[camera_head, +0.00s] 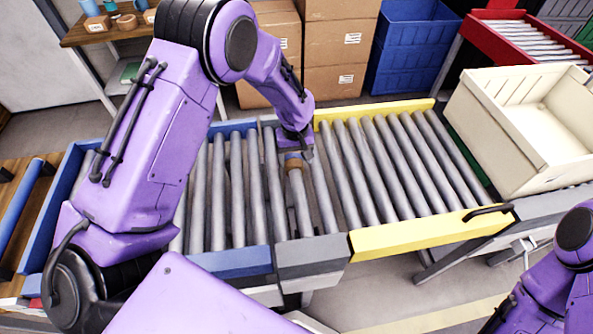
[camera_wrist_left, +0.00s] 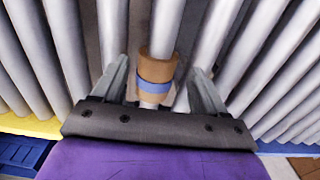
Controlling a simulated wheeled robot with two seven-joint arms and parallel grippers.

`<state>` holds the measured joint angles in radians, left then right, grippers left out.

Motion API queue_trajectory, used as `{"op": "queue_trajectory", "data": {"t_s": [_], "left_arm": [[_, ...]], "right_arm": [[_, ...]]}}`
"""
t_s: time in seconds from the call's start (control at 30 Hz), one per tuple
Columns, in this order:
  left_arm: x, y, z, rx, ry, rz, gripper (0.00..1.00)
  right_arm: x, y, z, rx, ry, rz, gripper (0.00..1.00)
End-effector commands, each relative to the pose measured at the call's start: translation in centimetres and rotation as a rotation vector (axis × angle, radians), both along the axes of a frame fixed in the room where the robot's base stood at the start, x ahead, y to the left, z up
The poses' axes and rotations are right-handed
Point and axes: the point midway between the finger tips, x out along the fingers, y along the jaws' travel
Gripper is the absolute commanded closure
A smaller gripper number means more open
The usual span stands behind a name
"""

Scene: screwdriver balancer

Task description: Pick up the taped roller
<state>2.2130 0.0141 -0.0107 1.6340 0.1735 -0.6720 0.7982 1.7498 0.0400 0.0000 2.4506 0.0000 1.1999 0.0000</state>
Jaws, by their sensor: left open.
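The taped roller (camera_head: 301,205) is a grey metal roller lying in the grey middle section of the conveyor, with brown tape and a blue band around it. In the left wrist view the taped roller (camera_wrist_left: 155,72) runs between my two fingers, the tape nearly centred. My left gripper (camera_head: 297,153) is open, at the tape near the roller's far end. In the left wrist view the left gripper (camera_wrist_left: 159,72) has one finger on each side, with gaps to the tape. My right gripper is outside the views; only part of the right arm shows at the lower right.
Parallel rollers lie close on both sides, in a blue-framed section (camera_head: 232,262) at left and a yellow-framed section (camera_head: 425,235) at right. A cream crate (camera_head: 500,130) stands at the right end. Cardboard boxes (camera_head: 335,50) and blue bins (camera_head: 410,50) stand behind the conveyor.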

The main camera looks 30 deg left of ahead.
Motion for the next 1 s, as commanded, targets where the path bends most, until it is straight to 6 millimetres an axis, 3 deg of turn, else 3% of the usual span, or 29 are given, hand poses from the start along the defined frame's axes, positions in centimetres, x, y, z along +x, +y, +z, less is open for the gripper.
{"op": "queue_trajectory", "data": {"t_s": [0.4, 0.63, 0.67, 0.8, 0.83, 1.0], "left_arm": [[0.4, 0.3, -5.7, 0.000, 0.001, 0.002, 0.27], [0.4, 0.4, -6.2, 0.000, 0.000, 0.003, 0.27], [0.4, 0.4, -6.2, 0.000, 0.000, 0.003, 0.31], [0.4, 0.4, -6.2, 0.000, 0.000, 0.003, 0.76], [0.4, 0.4, -6.2, 0.000, 0.000, 0.003, 0.83], [0.5, 0.4, -6.1, 0.000, -0.002, 0.003, 0.83]], "right_arm": [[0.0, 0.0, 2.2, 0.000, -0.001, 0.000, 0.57], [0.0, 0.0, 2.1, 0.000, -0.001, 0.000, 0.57], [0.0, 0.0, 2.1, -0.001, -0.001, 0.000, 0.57], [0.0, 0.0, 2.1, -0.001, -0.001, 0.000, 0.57], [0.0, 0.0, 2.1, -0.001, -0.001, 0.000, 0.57], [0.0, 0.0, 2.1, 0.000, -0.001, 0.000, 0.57]]}}
